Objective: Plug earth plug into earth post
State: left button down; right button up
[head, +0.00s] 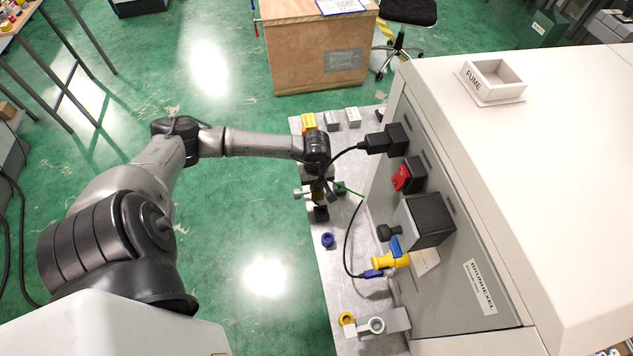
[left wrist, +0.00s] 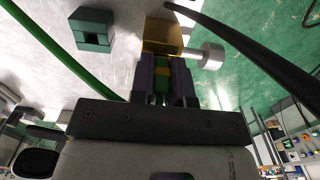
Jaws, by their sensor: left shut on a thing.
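The earth plug (left wrist: 162,72), green with a yellow band, is between the fingers of my left gripper (left wrist: 163,88) in the left wrist view. The gripper is shut on it. A brass-coloured block with a silver side knob, apparently the earth post (left wrist: 164,34), is directly beyond the fingertips. I cannot tell whether the plug's tip touches or enters it. A green cable (left wrist: 48,52) runs along the left. In the head view my left gripper (head: 319,190) is over the grey bench, mostly hidden by its wrist. My right gripper is in neither view.
A green block (left wrist: 92,30) stands beside the brass block. A black cable crosses close by at the right of the wrist view. In the head view the machine (head: 480,290) with plugs and a yellow connector (head: 391,261) borders the bench; a blue ring (head: 328,240) lies nearer.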

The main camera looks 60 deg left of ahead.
pick_arm(q)
jog(key=shift+f, duration=0.15)
jog(key=c, duration=1.1)
grip_release()
jog(key=shift+c, duration=0.2)
jog(key=shift+o, duration=0.6)
jog(key=shift+r+p, duration=0.9)
jog(key=shift+r, duration=0.9)
